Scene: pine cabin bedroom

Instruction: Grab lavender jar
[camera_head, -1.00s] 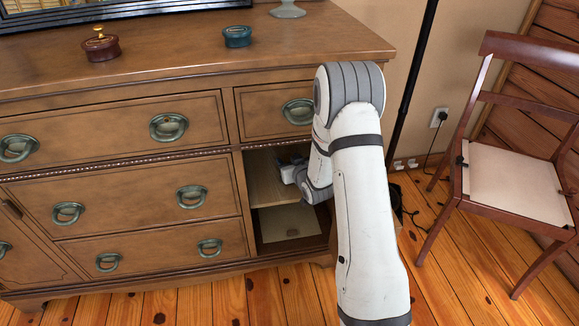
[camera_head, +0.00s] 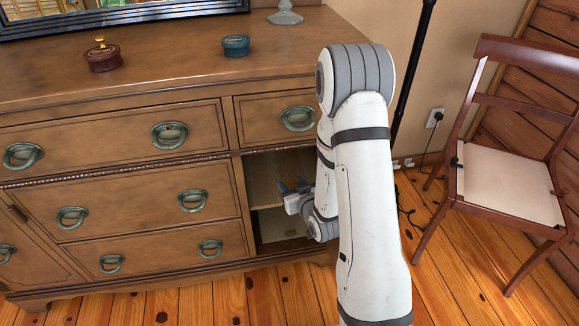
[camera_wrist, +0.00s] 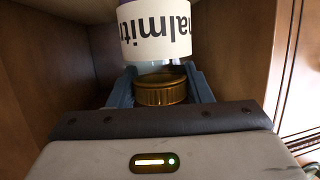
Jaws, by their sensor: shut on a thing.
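In the wrist view, a jar (camera_wrist: 157,36) with a white label, dark lettering that reads upside down and a gold lid shows between my gripper's blue fingers (camera_wrist: 161,72). A trace of purple shows at its upper edge. The lid faces my gripper's palm. My gripper is shut on the jar, with a finger on each side. In the head view, my gripper (camera_head: 291,188) is at the mouth of the open cabinet compartment. The jar cannot be made out there.
The open compartment (camera_head: 264,180) has wooden side walls and a shelf close around my gripper. On the dresser top (camera_head: 180,66) stand a dark red lidded pot (camera_head: 104,60), a teal pot (camera_head: 236,46) and a glass stand (camera_head: 285,14). A chair (camera_head: 508,183) stands at the right.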

